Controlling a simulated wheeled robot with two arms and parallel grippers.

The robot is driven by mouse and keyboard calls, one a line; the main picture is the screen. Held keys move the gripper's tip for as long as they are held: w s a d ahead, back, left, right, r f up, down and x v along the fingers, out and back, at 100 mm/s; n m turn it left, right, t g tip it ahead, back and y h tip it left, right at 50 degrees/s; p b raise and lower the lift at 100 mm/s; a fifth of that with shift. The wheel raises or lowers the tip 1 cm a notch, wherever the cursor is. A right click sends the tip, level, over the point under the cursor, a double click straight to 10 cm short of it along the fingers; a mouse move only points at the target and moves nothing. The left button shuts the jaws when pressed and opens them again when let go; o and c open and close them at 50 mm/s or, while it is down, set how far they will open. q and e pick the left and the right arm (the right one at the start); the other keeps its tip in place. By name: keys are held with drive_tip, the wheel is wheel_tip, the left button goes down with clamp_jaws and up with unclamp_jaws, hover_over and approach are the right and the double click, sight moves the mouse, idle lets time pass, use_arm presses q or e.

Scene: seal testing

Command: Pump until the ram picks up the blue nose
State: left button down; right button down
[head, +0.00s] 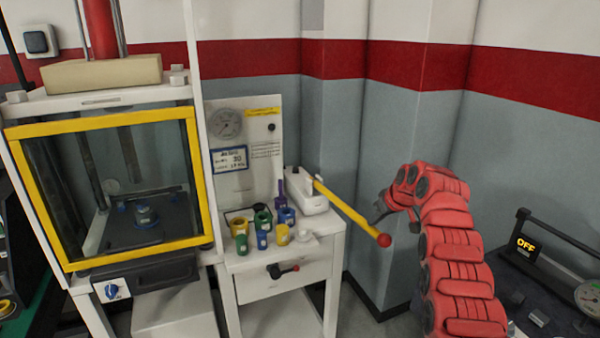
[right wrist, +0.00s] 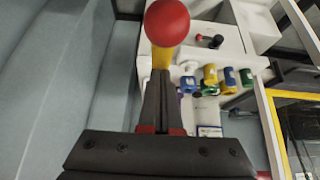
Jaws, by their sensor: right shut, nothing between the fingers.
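The pump has a white body (head: 307,195) and a yellow lever (head: 345,212) with a red ball end (head: 384,240); the lever slopes down to the right. My right gripper (head: 378,213) is shut and empty, close beside the lever near its ball end. In the right wrist view its closed fingers (right wrist: 160,78) point toward the lever, with the red ball (right wrist: 166,22) just past the tips; contact cannot be told. Behind the yellow-framed window (head: 115,128), a small part with blue (head: 146,214) sits on the dark press bed. A dark column (head: 130,152) hangs above it, apart from it. My left gripper is out of view.
A white cabinet (head: 280,283) holds several green, blue and yellow cups in front of a gauge panel (head: 226,124). A black console with an OFF display (head: 525,245) stands at the right. A grey wall corner is close behind my right arm.

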sight(377, 230)
drive_tip(key=shift+s+f+b, duration=0.1)
drive_tip(key=shift+f+b, duration=1.2)
drive_tip(key=shift+f, duration=1.1)
drive_tip(key=shift+s+f+b, duration=0.1)
drive_tip(key=shift+f+b, duration=1.05)
drive_tip(key=shift+f, duration=1.35)
drive_tip(key=shift+d+f, duration=0.1)
wheel_tip(377, 230, up, 8)
drive_tip(key=shift+f+p, duration=0.2)
drive_tip(key=shift+p, duration=0.7)
drive_tip(key=r+p, duration=0.1)
drive_tip(key=r, duration=0.1)
drive_tip(key=r+p, duration=0.4)
drive_tip(key=shift+w+r, duration=0.15)
drive_tip(key=shift+w, duration=0.1)
